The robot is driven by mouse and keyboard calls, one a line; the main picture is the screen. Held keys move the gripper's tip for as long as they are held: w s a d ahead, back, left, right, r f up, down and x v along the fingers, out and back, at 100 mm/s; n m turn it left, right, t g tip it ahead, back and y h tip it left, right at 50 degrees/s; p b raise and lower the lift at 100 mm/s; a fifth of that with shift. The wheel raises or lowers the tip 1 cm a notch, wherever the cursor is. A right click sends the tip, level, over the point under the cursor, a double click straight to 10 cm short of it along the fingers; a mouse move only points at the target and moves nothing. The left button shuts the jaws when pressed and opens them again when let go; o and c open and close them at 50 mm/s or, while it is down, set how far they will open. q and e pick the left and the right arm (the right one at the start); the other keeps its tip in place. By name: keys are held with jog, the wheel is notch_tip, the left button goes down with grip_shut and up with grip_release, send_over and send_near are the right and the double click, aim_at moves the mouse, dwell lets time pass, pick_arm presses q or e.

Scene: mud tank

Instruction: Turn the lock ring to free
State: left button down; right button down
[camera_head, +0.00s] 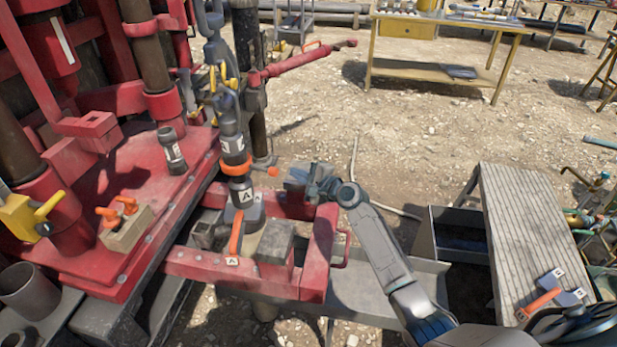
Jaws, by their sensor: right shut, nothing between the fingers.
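An orange ring (236,166), which looks like the lock ring, sits around a dark upright tool (232,135) left of the picture's middle. A short orange knob (272,171) sticks out to its right. Below it is a dark collar with an "A" label (242,192). My right gripper (294,180) comes in from the lower right. It is shut and empty, just right of the knob, with a small gap that is hard to judge. My left gripper is not in view.
A red frame (322,250) surrounds the lower tool, with an orange handle (237,232) upright inside it. The red rig deck (150,215) fills the left. A slatted bench (525,225) stands at right. Gravel ground behind is open up to a yellow table (430,70).

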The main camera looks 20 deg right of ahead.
jog(key=a+p, duration=0.1)
jog(key=a+r+p, duration=0.1)
jog(key=a+p, duration=0.1)
jog(key=a, duration=0.1)
jog(key=shift+w+r, duration=0.15)
jog(key=shift+w, duration=0.1)
jog(key=shift+s, duration=0.1)
dwell(0.3)
